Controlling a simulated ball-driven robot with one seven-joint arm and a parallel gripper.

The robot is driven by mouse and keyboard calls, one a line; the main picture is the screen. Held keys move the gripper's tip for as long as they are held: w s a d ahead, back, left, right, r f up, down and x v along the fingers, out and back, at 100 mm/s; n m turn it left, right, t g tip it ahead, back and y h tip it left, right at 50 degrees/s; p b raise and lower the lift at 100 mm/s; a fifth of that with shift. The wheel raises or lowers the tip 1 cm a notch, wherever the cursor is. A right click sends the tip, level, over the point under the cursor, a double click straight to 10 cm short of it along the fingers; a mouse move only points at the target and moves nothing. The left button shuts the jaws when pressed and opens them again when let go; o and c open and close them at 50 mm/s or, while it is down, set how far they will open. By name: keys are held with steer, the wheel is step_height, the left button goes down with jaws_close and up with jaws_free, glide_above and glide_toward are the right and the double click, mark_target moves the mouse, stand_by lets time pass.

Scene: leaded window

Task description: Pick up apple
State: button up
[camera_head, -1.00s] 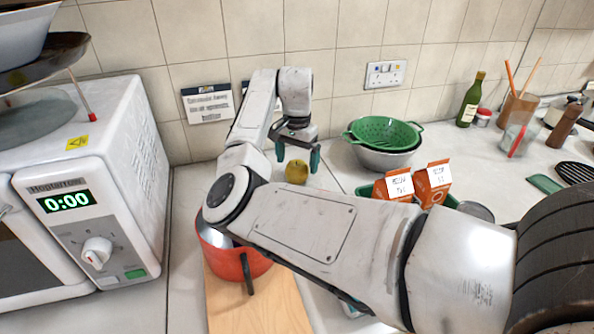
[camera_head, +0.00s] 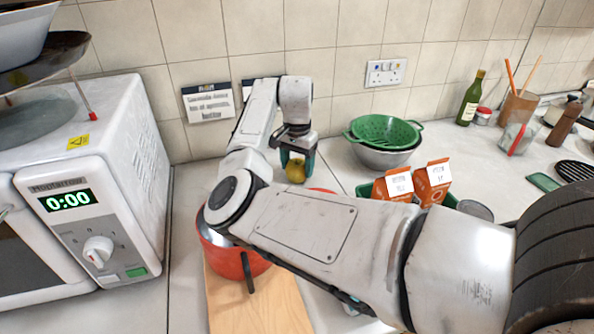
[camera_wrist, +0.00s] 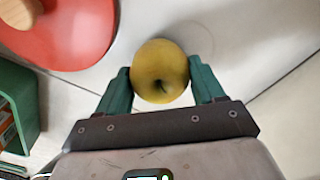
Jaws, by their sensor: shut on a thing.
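The yellow-green apple (camera_head: 296,171) is near the back of the counter, in front of the tiled wall. My gripper (camera_head: 297,166) reaches down over it, with a teal finger on each side. In the wrist view the apple (camera_wrist: 160,71) sits between the two fingertips (camera_wrist: 160,85), its stem hollow facing the camera. The fingers touch its sides and are shut on it. I cannot tell whether the apple still rests on the counter.
A red pot (camera_head: 234,258) stands on a wooden board (camera_head: 272,303), left of the apple. A green colander (camera_head: 384,130) in a metal bowl and orange cartons (camera_head: 432,184) are on the right. A microwave (camera_head: 99,190) fills the left side. The wall (camera_head: 310,60) is close behind.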

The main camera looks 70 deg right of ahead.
steer(key=shift+c, duration=1)
steer(key=shift+r, duration=0.1)
